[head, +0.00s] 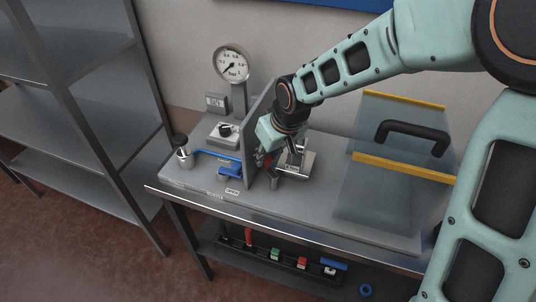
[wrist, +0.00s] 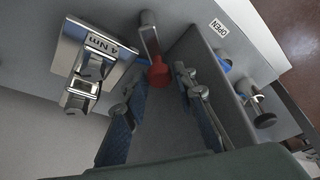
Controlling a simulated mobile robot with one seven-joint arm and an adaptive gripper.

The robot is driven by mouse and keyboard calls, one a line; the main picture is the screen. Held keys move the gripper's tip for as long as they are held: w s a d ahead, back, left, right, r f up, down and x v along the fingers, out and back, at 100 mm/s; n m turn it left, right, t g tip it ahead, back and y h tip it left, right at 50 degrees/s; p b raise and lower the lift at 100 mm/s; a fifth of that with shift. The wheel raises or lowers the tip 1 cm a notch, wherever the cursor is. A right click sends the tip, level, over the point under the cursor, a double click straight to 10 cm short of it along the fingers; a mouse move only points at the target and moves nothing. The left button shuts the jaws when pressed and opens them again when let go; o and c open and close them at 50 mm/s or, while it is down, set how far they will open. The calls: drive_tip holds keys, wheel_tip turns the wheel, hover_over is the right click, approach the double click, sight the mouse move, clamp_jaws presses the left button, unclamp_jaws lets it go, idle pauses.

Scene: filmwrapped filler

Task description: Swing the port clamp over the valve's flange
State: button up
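My gripper (wrist: 158,100) is open, its two fingers well apart, pointing down beside an upright grey panel (head: 257,140). In the wrist view a steel bar with a red rounded end (wrist: 158,72) lies just beyond and between the fingertips, with no clear contact. It looks like a lever or the port clamp; I cannot tell which. A steel block marked "4 Nm" (wrist: 97,58) stands to its left; it also shows beside my gripper in the head view (head: 296,163). The valve's flange is not clearly identifiable, and my gripper hides part of this area.
A pressure gauge (head: 232,65), blue lever (head: 217,155) and black-capped post (head: 182,148) stand left of the panel. A clear shield with black handle (head: 412,137) stands at right. A steel shelf rack (head: 85,110) is at far left. The bench front (head: 320,220) is clear.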

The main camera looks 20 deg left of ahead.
clamp_jaws()
drive_tip(key=shift+w+f+m+b, duration=0.1)
drive_tip(key=shift+f+m+b, duration=0.15)
drive_tip(key=shift+b, duration=0.65)
drive_tip(key=m+b, duration=0.1)
drive_tip(key=b, duration=0.1)
drive_tip(key=shift+w+d+f+t+b, duration=0.1)
drive_tip(key=shift+d+t+b, duration=0.05)
drive_tip(key=shift+t+b, duration=0.15)
drive_tip(key=m+b, duration=0.1)
drive_tip(key=b, duration=0.1)
drive_tip(key=m+h+b, duration=0.1)
drive_tip(key=b, duration=0.1)
drive_tip(key=shift+w+d+m+t+b, duration=0.15)
drive_tip(key=shift+d+m+t+b, duration=0.1)
drive_tip(key=shift+m+t+b, duration=0.1)
drive_tip(key=shift+w+d+r+m+h+b, duration=0.1)
drive_tip(key=shift+d+m+h+b, duration=0.3)
drive_tip(key=shift+m+b, duration=0.6)
drive_tip(key=shift+d+r+m+h+b, duration=0.15)
drive_tip(key=shift+m+h+b, duration=0.3)
drive_tip(key=shift+m+b, duration=0.55)
drive_tip(key=shift+w+d+r+m+h+b, duration=0.1)
drive_tip(key=shift+d+m+h+b, duration=0.3)
drive_tip(key=shift+m+b, duration=0.6)
